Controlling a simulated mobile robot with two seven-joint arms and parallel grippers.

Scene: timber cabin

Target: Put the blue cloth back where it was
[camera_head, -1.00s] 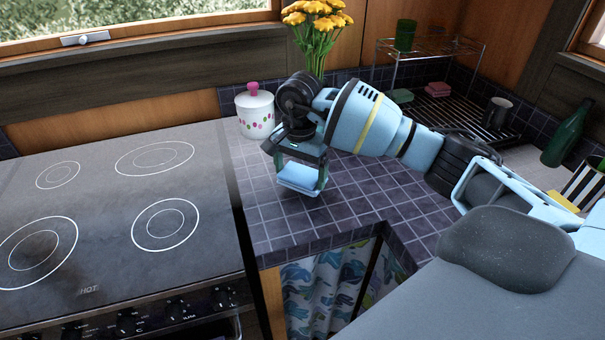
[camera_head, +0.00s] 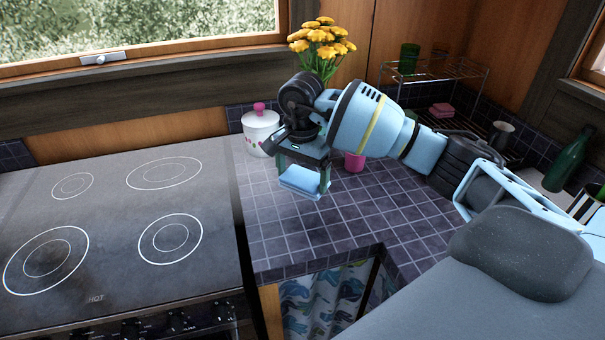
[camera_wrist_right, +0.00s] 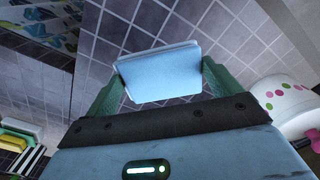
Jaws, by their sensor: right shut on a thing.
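The blue cloth (camera_head: 299,182) is a flat, light-blue folded pad. My right gripper (camera_head: 304,175) is shut on it and holds it over the dark tiled counter (camera_head: 285,245), to the right of the stove. In the right wrist view, the cloth (camera_wrist_right: 160,76) sits between the two green fingers of my right gripper (camera_wrist_right: 160,88), with tiles beyond it. The cloth looks clear of the counter, but I cannot tell the exact gap. My left gripper is not in view.
A white spotted jar (camera_head: 261,135) stands behind the gripper, with a pink cup (camera_head: 355,162) and yellow flowers (camera_head: 322,40) nearby. The black stove (camera_head: 120,230) is at left. A wire rack (camera_head: 455,75) is at back right. The front counter tiles are clear.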

